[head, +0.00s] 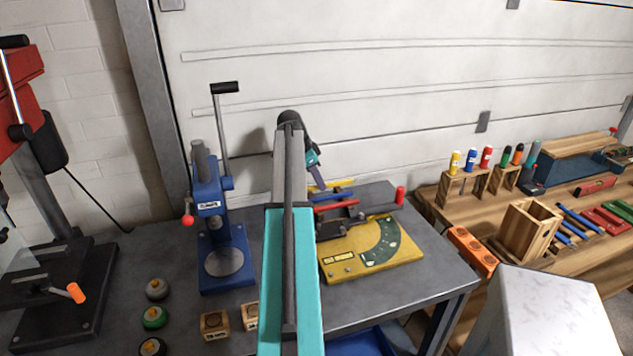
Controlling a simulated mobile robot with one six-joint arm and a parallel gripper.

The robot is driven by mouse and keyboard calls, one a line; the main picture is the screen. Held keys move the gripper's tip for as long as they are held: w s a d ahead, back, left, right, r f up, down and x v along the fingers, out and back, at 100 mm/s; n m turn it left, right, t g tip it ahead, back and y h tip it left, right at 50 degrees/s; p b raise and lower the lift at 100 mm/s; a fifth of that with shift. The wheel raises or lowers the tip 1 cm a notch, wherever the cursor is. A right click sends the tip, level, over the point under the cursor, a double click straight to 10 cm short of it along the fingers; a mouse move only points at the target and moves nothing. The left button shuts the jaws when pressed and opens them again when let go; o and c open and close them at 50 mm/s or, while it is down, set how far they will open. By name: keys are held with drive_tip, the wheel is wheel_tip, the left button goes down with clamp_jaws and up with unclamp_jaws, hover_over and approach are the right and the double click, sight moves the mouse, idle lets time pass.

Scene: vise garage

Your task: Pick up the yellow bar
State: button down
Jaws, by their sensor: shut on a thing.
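The yellow bar (332,184) shows as a thin strip behind the blue bar on the grey bench, at the tip of my gripper. My gripper (318,182) is small and partly hidden by my own arm. It is shut on the yellow bar near its left part. Whether the bar touches anything beneath it is too small to tell.
A blue bar (334,195) and a red bar (336,206) lie just in front, by the yellow bending plate (345,262). A blue press (222,245) stands to the left. A wooden bench (440,212) with marker holders is at right.

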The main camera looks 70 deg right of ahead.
drive_tip(key=shift+s+a+r+b, duration=0.2)
drive_tip(key=shift+s+a+b, duration=0.25)
drive_tip(key=shift+s+a, duration=0.95)
drive_tip(key=shift+s+a+r+b, duration=0.15)
drive_tip(key=shift+s+a+b, duration=0.3)
drive_tip(key=shift+s+a, duration=1)
drive_tip(key=shift+s+a+r+b, duration=0.2)
drive_tip(key=shift+s+a+b, duration=0.25)
drive_tip(key=shift+s+a, duration=0.95)
